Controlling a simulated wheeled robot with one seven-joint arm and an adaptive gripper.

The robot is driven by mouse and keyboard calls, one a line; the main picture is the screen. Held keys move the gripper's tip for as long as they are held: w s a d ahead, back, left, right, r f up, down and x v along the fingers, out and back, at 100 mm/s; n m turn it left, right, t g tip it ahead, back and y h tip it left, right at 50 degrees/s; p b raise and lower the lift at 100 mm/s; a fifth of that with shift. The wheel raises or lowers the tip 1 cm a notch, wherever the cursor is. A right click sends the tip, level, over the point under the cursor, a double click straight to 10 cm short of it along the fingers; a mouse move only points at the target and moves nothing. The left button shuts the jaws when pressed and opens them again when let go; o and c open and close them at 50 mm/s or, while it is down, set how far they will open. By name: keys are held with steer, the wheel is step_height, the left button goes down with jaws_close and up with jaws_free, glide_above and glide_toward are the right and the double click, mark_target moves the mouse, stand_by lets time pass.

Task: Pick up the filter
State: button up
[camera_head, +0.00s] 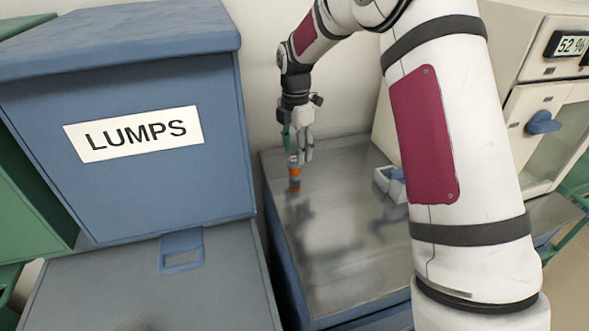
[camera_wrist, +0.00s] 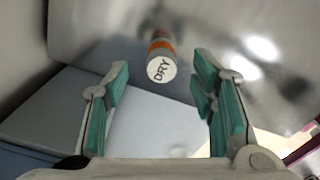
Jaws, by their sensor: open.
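The likely filter (camera_head: 294,174) is a small upright cylinder with an orange band, standing on the metal-topped bench near its left edge. In the head view the fingers partly cover the cylinder's top.
The metal bench top (camera_head: 335,240) is mostly clear. A small white open box (camera_head: 392,184) stands to the right, partly behind my arm. A blue bin marked "LUMPS" (camera_head: 120,165) rises close on the left. A furnace reading "52 %" (camera_head: 545,85) stands at right.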

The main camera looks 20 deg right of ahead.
mark_target(295, 159)
steer(key=shift+s+a+f, duration=0.1)
steer(key=shift+f, duration=1.45)
steer(key=shift+s+f, duration=0.1)
steer(key=shift+f, duration=1.4)
jaws_close()
